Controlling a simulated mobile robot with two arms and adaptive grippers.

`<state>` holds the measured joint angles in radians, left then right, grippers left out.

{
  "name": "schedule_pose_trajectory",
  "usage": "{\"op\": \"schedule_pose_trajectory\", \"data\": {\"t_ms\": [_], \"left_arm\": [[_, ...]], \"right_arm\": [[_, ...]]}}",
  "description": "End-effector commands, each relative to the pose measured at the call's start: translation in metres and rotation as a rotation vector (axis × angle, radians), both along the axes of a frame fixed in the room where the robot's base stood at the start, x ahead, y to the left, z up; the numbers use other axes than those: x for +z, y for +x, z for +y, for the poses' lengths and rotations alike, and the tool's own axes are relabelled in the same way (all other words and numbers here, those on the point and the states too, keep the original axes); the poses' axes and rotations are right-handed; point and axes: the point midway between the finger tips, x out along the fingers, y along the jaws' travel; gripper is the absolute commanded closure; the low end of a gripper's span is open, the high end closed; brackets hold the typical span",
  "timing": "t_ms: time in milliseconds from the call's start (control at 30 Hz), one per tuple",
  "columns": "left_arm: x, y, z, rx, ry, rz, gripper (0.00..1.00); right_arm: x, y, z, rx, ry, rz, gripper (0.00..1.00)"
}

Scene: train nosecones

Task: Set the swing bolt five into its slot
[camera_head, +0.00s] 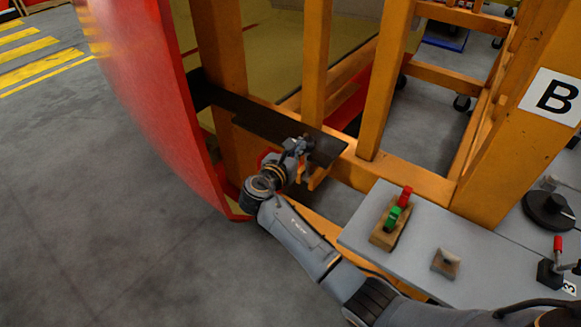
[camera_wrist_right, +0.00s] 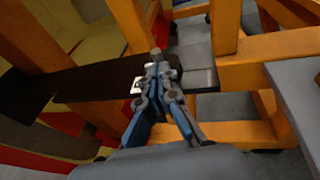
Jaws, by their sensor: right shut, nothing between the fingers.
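My right gripper (camera_head: 302,146) is over the right end of a dark flat bar (camera_head: 250,116) on the orange frame. In the right wrist view its blue-and-grey fingers (camera_wrist_right: 158,74) are closed together, with nothing held. A small rounded grey bolt-like end (camera_wrist_right: 156,52) shows just beyond the fingertips, probably the swing bolt. A bright metal piece (camera_wrist_right: 137,85) lies on the dark bar (camera_wrist_right: 75,92) beside the fingers. The fingers hide most of the bolt and its slot, so I cannot tell how it sits. My left gripper is not in view.
A large red curved panel (camera_head: 150,100) stands left of the gripper. Orange posts (camera_head: 388,75) rise behind it. A grey table (camera_head: 415,262) at the right bears a wooden block (camera_head: 382,236) with green and red clips, and a small block (camera_head: 446,263). Open floor lies left.

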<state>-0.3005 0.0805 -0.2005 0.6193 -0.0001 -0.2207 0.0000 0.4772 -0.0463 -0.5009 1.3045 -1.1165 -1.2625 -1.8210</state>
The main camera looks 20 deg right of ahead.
Motion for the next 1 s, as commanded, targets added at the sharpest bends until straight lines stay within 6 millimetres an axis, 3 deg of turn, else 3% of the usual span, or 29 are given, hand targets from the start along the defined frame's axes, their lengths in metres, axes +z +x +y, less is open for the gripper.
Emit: {"op": "schedule_pose_trajectory", "data": {"t_ms": [133, 533, 800, 1000], "left_arm": [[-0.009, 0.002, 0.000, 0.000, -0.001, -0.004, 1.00], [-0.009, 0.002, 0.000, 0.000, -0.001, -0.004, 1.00], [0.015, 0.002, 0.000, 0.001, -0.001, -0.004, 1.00], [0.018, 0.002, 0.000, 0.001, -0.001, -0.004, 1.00]], "right_arm": [[0.000, 0.009, -0.008, 0.000, -0.002, 0.001, 1.00], [0.002, 0.012, -0.010, 0.000, -0.001, 0.002, 1.00], [0.012, 0.024, -0.027, 0.000, -0.004, 0.003, 1.00], [0.009, 0.030, -0.035, 0.000, -0.002, 0.002, 1.00]]}}
